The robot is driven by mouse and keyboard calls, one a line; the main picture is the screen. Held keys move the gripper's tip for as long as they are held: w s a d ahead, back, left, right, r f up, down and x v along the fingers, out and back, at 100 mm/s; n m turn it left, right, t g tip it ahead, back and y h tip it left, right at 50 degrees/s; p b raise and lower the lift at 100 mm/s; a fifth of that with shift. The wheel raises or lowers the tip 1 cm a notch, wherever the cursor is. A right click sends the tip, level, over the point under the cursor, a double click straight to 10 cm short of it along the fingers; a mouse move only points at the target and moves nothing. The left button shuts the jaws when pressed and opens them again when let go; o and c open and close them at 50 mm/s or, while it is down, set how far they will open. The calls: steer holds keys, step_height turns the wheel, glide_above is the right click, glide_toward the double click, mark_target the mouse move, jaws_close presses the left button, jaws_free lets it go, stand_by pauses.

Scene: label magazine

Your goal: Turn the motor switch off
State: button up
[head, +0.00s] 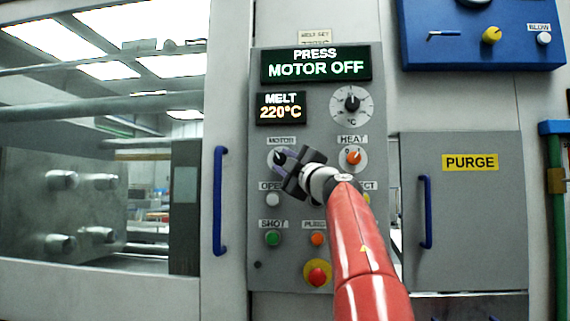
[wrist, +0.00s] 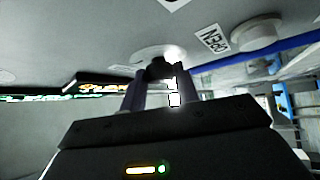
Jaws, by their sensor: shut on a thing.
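The motor switch (head: 278,158) is a dark knob on a pale round dial under the MOTOR label on the grey control panel (head: 262,215). My gripper (head: 284,160) is at this switch, its fingers closed around the knob. In the wrist view the black motor knob (wrist: 159,68) sits between the two fingertips of my gripper (wrist: 160,80). The fingers partly hide the knob and its dial, so its exact turn position cannot be read. The display (head: 316,65) above reads PRESS MOTOR OFF.
The orange heat knob (head: 353,157) is right of my gripper. Below are a green button (head: 272,238), an orange button (head: 317,238) and a red stop button (head: 318,275). Blue handles (head: 219,200) and (head: 426,212) stand out on both sides.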

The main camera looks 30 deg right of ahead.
steer(key=shift+r+n+g, duration=0.15)
steer(key=shift+n+g, duration=0.15)
steer(key=shift+n, duration=0.2)
steer(key=o, duration=1)
steer(key=shift+c, duration=0.2)
steer(key=a+b+v, duration=0.1)
steer(key=b+v, duration=0.2)
steer(key=v, duration=0.4)
steer(key=shift+s+d+f, duration=0.2)
steer(key=shift+s+d, duration=0.2)
steer(key=shift+d, duration=0.1)
